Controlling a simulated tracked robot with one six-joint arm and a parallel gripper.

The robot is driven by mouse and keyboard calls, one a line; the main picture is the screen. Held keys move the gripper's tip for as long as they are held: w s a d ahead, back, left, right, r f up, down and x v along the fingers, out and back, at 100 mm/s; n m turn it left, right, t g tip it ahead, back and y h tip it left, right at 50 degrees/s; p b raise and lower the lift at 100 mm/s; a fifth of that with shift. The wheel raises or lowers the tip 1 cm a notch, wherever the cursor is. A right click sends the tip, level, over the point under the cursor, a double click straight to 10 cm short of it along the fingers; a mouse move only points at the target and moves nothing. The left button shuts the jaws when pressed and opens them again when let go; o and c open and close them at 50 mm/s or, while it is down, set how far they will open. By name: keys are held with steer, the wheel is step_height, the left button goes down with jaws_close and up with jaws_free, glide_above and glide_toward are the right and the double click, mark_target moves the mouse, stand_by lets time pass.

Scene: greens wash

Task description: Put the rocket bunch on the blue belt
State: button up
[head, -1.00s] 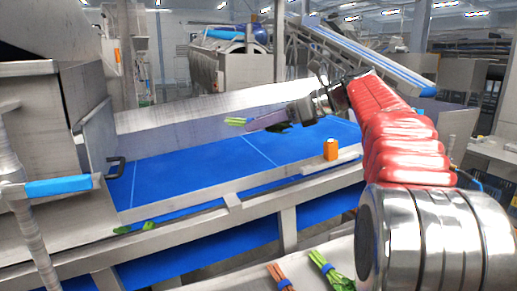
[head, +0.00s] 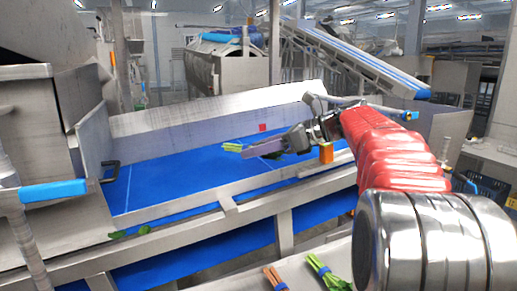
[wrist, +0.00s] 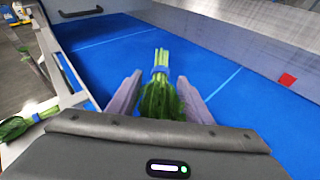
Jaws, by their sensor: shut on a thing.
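My gripper (head: 262,149) is shut on the rocket bunch (head: 232,147), a leafy green bunch with pale stalks. In the wrist view, the rocket bunch (wrist: 161,92) sits between the two grey-purple fingers, stalks pointing away and a blue band around them. The blue belt (head: 180,180) spreads beneath, and it fills much of the wrist view (wrist: 105,60). The bunch appears held above the belt; the exact gap cannot be told. The leaves are partly hidden by the fingers and gripper body.
A red square (head: 262,127) is at the belt's far wall. Another green bunch (head: 130,233) lies on the front ledge. The belt's left part looks clear.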

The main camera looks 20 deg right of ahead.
steer(key=shift+f, duration=0.6)
steer(key=o, duration=1.1)
steer(key=shift+r, duration=0.45)
steer(key=shift+s+d+r, duration=0.1)
steer(key=shift+d+r, duration=0.05)
steer(key=shift+r, duration=0.15)
steer(key=v, duration=1.1)
steer(key=shift+s+d+r, duration=0.1)
steer(key=shift+s+d, duration=0.05)
steer(key=shift+s, duration=0.1)
steer(key=shift+s, duration=0.1)
